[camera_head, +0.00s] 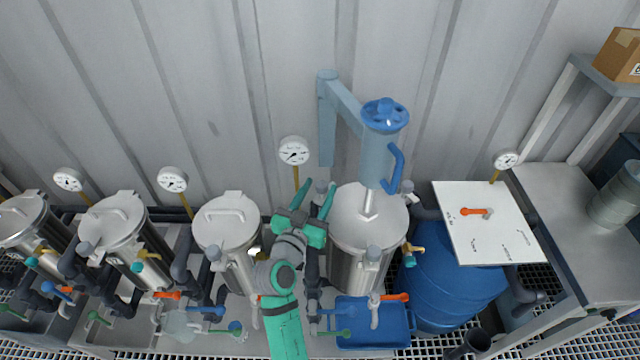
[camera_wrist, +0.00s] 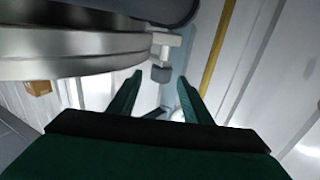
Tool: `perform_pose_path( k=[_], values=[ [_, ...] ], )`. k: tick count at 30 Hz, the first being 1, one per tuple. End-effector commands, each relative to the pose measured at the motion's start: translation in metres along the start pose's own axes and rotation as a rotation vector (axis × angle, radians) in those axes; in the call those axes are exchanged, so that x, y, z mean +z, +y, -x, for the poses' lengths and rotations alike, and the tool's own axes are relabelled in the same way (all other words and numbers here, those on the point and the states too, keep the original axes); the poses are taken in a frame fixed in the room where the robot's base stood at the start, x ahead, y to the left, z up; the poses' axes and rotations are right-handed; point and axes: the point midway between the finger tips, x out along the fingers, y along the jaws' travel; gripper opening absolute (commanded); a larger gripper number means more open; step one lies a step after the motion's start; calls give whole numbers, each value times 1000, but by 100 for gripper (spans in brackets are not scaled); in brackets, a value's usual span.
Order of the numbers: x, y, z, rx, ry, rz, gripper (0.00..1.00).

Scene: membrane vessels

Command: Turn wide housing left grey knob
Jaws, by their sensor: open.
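The wide housing (camera_head: 368,225) is the broad steel vessel right of centre, under a blue hand-wheel device. A small grey knob (camera_head: 321,186) shows at its upper left, close to my right fingertip. My gripper (camera_head: 305,202) is at the left of the housing, open, with its fingers pointing toward the wall. In the wrist view a grey knob (camera_wrist: 161,74) on a pale fitting is just beyond and between the tips of my open gripper (camera_wrist: 160,84). The steel rim of a vessel (camera_wrist: 80,55) fills the upper left there. I cannot tell whether the fingers touch the knob.
A narrower steel vessel (camera_head: 228,225) stands left of my arm, with a gauge (camera_head: 294,151) on a yellow stem behind. A blue drum (camera_head: 445,280) and white board (camera_head: 488,225) are at the right. Orange, green and blue valve handles line the front.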

Motion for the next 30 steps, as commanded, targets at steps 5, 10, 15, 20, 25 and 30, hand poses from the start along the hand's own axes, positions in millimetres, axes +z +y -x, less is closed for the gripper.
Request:
perform_pose_path(
  k=[5, 10, 15, 20, 25, 30],
  values=[
    [0, 0, -21, 1, 0, 1, 45],
    [0, -1, -28, -2, -1, 0, 45],
    [0, -2, -29, -3, -1, 0, 45],
    [0, -2, -28, -3, -1, 0, 28],
    [0, -2, -28, -3, -1, 0, 4],
    [1, -3, -29, 20, -4, 2, 4]
  ],
)
